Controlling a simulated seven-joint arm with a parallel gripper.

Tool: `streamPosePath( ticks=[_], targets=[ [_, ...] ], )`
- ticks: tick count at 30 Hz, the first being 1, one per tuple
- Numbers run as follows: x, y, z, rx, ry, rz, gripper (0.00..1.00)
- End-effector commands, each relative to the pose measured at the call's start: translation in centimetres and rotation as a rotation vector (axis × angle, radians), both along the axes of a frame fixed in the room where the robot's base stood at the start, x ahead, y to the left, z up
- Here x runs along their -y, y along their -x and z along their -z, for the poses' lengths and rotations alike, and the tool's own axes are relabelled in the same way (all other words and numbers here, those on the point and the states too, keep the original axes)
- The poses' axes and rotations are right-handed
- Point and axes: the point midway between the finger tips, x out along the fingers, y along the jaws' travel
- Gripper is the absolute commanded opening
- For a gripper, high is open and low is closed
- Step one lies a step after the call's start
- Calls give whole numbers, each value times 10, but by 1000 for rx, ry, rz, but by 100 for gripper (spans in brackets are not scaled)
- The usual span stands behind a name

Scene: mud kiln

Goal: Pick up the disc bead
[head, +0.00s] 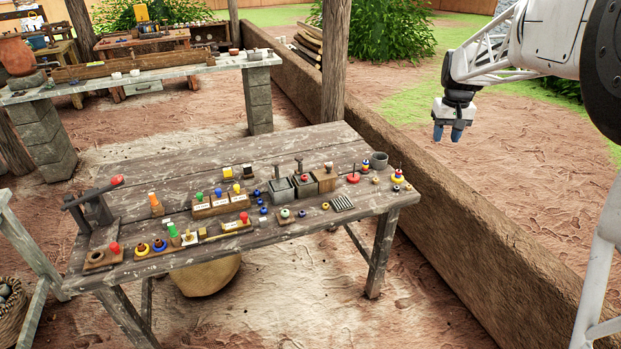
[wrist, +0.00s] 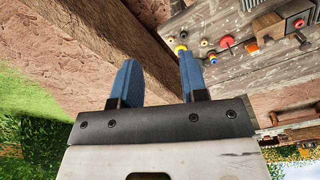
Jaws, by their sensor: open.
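I cannot tell for sure which piece is the disc bead. Small round beads lie on the wooden workbench (head: 300,160) in the head view. They include a pale bead (head: 284,213) on a small board, a dark blue bead (head: 263,210) and a yellowish bead (head: 325,206). A red disc (head: 353,178) with an upright pin and a multicoloured stack (head: 398,177) are near the right end. My gripper (head: 448,133) is open and empty, in the air right of the bench and beyond the mud wall. Its blue fingers stand apart in the wrist view (wrist: 158,58).
A low mud wall (head: 480,225) runs along the bench's right side. A wooden post (head: 334,60) rises behind the bench.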

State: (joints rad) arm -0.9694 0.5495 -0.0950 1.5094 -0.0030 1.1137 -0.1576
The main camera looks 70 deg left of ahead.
Motion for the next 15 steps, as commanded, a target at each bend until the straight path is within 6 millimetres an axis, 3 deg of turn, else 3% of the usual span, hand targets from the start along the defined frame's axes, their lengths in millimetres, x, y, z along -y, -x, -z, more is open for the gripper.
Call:
streamPosePath(
  ticks=[3, 15],
  targets=[
    [-44, 21, 19, -4, 7, -50, 40],
    [-174, 108, 84, -15, 28, -205, 40]
  ],
)
